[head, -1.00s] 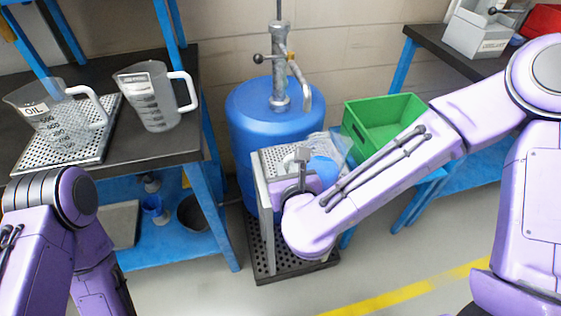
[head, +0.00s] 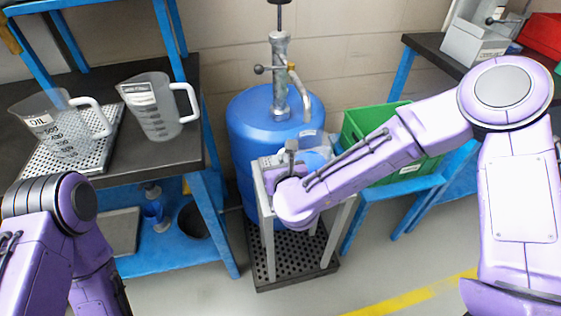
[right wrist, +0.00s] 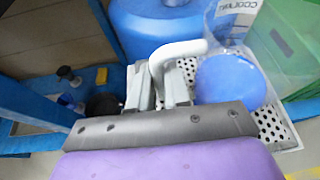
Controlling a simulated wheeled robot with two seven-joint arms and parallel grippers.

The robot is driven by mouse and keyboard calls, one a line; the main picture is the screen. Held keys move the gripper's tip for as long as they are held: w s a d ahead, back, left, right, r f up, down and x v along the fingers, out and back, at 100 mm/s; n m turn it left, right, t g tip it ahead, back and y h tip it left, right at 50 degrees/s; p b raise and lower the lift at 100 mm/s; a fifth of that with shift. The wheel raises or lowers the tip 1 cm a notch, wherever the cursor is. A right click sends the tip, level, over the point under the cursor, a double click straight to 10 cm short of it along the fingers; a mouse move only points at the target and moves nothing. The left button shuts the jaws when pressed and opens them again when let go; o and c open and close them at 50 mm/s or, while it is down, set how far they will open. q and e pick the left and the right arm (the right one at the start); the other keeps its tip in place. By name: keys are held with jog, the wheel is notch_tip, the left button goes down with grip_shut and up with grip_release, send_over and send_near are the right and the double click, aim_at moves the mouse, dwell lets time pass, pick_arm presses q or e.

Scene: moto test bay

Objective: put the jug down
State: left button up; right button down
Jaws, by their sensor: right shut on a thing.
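The jug (right wrist: 225,75) is clear, with a COOLANT label, blue liquid inside and a white handle. My right gripper (right wrist: 160,85) is shut on the handle in the right wrist view. In the head view the jug (head: 318,148) is partly hidden behind my right wrist. It is over a metal stand (head: 266,215) with a perforated top, in front of the blue drum. I cannot tell whether its base touches the stand. My left arm shows at the lower left, but its gripper is not in view.
The blue drum (head: 258,125) carries a pump with a spout (head: 296,80) close to the jug. A green crate (head: 428,167) stands to the right. On the left bench, an OIL jug (head: 62,128) stands on a perforated tray (head: 97,150) beside another jug (head: 158,108).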

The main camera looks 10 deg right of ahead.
jog(key=shift+r, duration=0.1)
jog(key=c, duration=1.1)
grip_release()
jog(key=shift+s+r, duration=0.15)
jog(key=shift+s, duration=0.05)
jog(key=p+v, duration=0.5)
jog(key=v, duration=0.6)
jog(key=shift+s+a+p, duration=0.1)
jog(key=shift+s+p, duration=0.2)
jog(key=shift+s, duration=0.05)
